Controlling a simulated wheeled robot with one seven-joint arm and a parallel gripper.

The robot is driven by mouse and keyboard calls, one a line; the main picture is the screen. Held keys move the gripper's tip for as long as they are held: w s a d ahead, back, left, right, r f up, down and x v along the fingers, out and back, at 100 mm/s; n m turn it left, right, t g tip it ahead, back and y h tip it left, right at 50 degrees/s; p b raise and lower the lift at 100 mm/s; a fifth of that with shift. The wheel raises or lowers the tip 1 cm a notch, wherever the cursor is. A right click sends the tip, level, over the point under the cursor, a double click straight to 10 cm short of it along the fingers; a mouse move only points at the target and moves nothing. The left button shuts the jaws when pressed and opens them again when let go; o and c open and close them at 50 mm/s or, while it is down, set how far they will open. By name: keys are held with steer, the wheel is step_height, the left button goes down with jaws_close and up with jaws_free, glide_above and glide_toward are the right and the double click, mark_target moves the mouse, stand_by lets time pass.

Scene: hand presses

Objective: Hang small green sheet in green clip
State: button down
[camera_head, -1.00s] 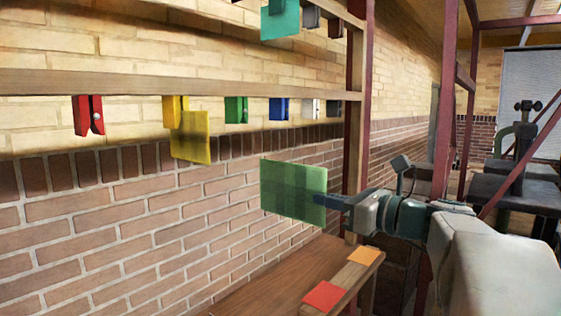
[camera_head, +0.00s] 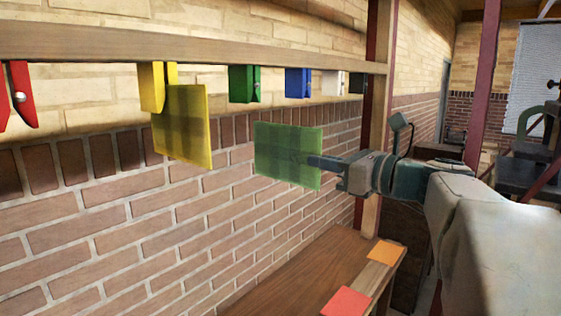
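The small green sheet (camera_head: 286,154) is held upright in the air, in front of the brick wall. My gripper (camera_head: 318,162) is shut on its right edge; the fingertips are partly hidden against the sheet. The green clip (camera_head: 243,84) hangs from the underside of the wooden rail, above and a little left of the sheet, with a visible gap between them. The clip holds nothing.
A red clip (camera_head: 19,97), a yellow clip (camera_head: 153,86) holding a yellow sheet (camera_head: 182,126), a blue clip (camera_head: 297,82), a white clip (camera_head: 332,82) and a black clip (camera_head: 356,83) hang along the wooden rail (camera_head: 190,48). Below, a wooden table (camera_head: 300,275) bears an orange sheet (camera_head: 386,251) and a red sheet (camera_head: 347,301).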

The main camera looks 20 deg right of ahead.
mark_target(280, 133)
steer(key=x, duration=0.9)
steer(key=shift+w+r+p, duration=0.15)
steer(key=shift+r+p, duration=0.15)
steer(key=shift+r, duration=0.05)
steer(key=shift+w+a+r+p, duration=0.4)
steer(key=shift+w+a+r, duration=0.05)
steer(key=shift+w, duration=0.05)
steer(key=shift+r+p, duration=0.85)
steer(key=shift+r, duration=0.15)
steer(key=shift+d+r, duration=0.1)
steer(key=shift+r, duration=0.1)
steer(key=shift+r+p, duration=2)
steer(key=shift+r, duration=0.05)
steer(key=c, duration=1.4)
jaws_free()
steer(key=shift+o, duration=0.2)
